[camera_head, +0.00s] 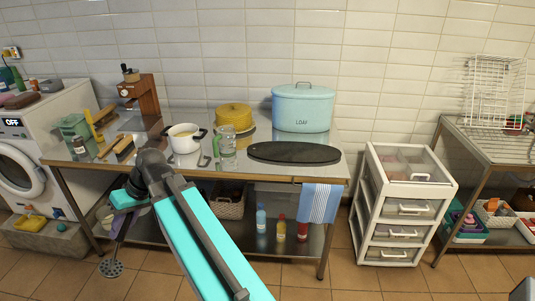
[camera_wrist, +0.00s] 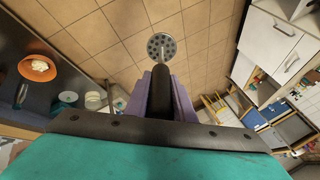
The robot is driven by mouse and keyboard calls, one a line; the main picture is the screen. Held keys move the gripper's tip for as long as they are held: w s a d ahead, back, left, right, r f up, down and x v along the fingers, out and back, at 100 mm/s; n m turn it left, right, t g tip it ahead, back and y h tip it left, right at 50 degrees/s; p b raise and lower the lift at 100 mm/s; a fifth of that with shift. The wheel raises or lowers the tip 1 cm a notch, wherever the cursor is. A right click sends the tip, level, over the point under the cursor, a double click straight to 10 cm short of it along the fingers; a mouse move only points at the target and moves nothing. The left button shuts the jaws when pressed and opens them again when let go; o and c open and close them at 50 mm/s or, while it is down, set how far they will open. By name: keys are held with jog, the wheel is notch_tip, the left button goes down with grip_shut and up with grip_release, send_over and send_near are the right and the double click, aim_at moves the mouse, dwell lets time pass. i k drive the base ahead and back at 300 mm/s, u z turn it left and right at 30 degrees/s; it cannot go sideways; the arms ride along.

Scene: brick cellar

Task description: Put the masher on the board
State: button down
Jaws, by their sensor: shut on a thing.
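The masher (camera_head: 111,268) hangs from my gripper (camera_head: 125,212) in front of the steel table, its round perforated head down near floor height in the picture. In the wrist view my gripper (camera_wrist: 160,98) is shut on the masher's dark handle, and the grey perforated head (camera_wrist: 161,46) points away from the camera. The dark oval board (camera_head: 294,153) lies flat at the right front of the table top, bare. My gripper is left of the board and lower in the picture, in front of the table edge.
On the steel table (camera_head: 225,172) a white pot (camera_head: 184,145), glass jars (camera_head: 228,150), a yellow round container (camera_head: 234,113) and a blue LOAF bin (camera_head: 303,107) stand left of and behind the board. A striped towel (camera_head: 320,203) hangs at the front. A drawer unit (camera_head: 404,220) stands right.

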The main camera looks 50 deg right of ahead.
aim_at(300, 152)
jog(key=z, duration=0.6)
jog(key=i, duration=0.95)
